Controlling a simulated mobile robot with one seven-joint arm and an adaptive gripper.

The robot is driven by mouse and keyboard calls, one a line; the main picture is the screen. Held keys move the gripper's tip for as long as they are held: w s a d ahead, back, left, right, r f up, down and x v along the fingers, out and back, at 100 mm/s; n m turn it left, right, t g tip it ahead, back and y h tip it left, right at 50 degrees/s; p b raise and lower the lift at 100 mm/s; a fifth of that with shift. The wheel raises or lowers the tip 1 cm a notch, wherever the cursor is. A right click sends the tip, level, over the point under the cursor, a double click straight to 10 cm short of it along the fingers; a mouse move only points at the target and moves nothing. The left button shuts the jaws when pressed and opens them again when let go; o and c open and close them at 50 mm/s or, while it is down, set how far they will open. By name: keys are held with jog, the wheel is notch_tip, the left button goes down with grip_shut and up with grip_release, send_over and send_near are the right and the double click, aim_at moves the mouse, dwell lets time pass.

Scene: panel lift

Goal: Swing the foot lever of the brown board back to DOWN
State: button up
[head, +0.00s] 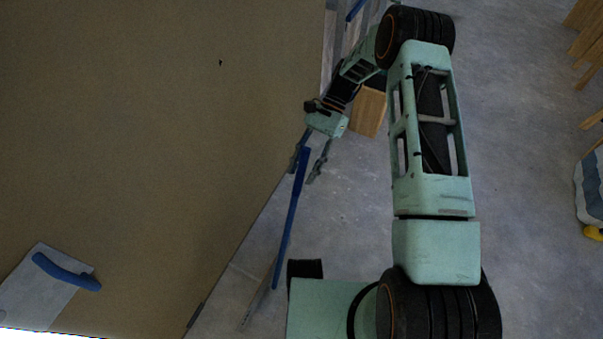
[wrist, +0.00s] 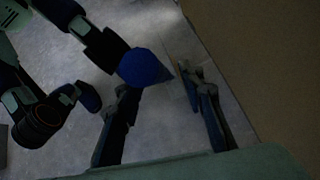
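The brown board (head: 140,110) fills the left of the head view; its edge also shows at the right of the wrist view (wrist: 265,60). In the wrist view a rounded blue end (wrist: 145,67) shows close to the left finger, between the spread fingers (wrist: 163,88). I cannot tell whether a finger touches it.
A grey plate with a blue handle (head: 65,272) lies against the board at lower left. A wooden block (head: 369,112) stands behind my gripper. Another blue bar (head: 355,9) is at the top. Wooden pieces (head: 585,40) are at far right.

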jog(key=v, duration=1)
